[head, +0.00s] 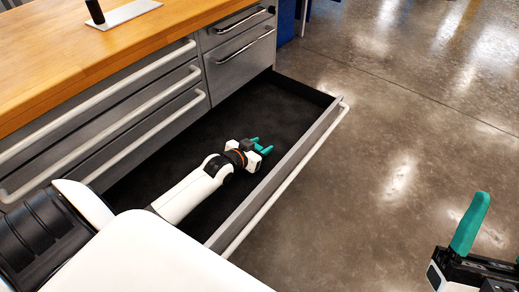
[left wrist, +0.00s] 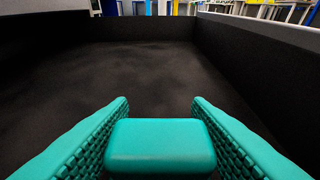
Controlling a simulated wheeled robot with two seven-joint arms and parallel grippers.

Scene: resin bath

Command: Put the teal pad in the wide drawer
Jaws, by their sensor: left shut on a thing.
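The teal pad (left wrist: 160,146) is a rounded block between the two teal fingers of my left gripper in the left wrist view. My left gripper (head: 262,146) is shut on it, inside the open wide drawer (head: 283,170), near its front wall. In the head view I cannot tell the pad from the teal fingers. The drawer's dark floor also shows in the left wrist view (left wrist: 120,75), empty around the pad. I cannot tell whether the pad touches the floor. My right gripper (head: 469,225) is at the lower right, outside the drawer; only one teal finger shows clearly.
The metal cabinet has closed drawers (head: 100,122) with pale bar handles on the left and smaller drawers (head: 240,60) beside them. A wooden worktop (head: 95,40) lies above, with a metal plate (head: 125,12) and a black upright object (head: 96,11). The concrete floor (head: 400,120) is clear.

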